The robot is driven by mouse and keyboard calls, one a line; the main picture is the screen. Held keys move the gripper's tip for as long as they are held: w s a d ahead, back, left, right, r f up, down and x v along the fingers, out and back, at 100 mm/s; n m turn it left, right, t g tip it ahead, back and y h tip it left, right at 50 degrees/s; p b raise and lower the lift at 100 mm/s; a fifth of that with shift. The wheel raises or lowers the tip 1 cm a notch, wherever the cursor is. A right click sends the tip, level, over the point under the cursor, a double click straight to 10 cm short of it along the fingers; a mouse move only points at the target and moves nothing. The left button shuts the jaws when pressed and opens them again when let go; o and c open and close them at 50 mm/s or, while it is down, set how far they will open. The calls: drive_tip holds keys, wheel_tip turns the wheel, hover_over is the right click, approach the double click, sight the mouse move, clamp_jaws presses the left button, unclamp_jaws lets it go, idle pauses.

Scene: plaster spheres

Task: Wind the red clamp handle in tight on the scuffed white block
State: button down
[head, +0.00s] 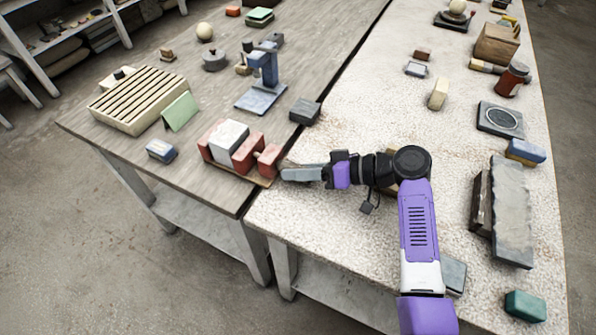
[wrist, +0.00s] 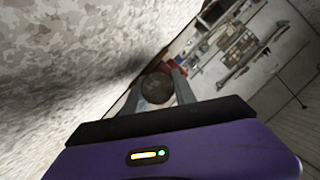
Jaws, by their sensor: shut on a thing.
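The clamp is a set of red blocks (head: 245,152) on a thin wooden base at the front right corner of the wooden table. The scuffed white block (head: 229,137) stands between its left and middle red parts. The red clamp handle (head: 267,161) is at the clamp's right end. My gripper (head: 284,174) reaches it from the right and is shut on it; the fingertips partly hide it. In the wrist view a dark round end (wrist: 157,88) sits between the two fingers, with red parts (wrist: 177,70) behind. Whether the jaw touches the white block is unclear.
A small blue-grey block (head: 161,151) and a slatted rack (head: 138,98) with a green card (head: 180,111) lie left of the clamp. A dark grey block (head: 304,111) is behind my gripper. The speckled table (head: 330,225) is clear in front of my arm.

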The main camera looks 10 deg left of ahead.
drive_tip(key=shift+f+m+g+y, duration=0.1)
drive_tip(key=shift+m+g+y, duration=0.3)
drive_tip(key=shift+m, duration=0.4)
drive_tip(key=shift+b, duration=0.3)
drive_tip(key=c, duration=1.3)
unclamp_jaws()
drive_tip(key=shift+b+v, duration=0.45)
drive_tip(key=shift+v, duration=3.45)
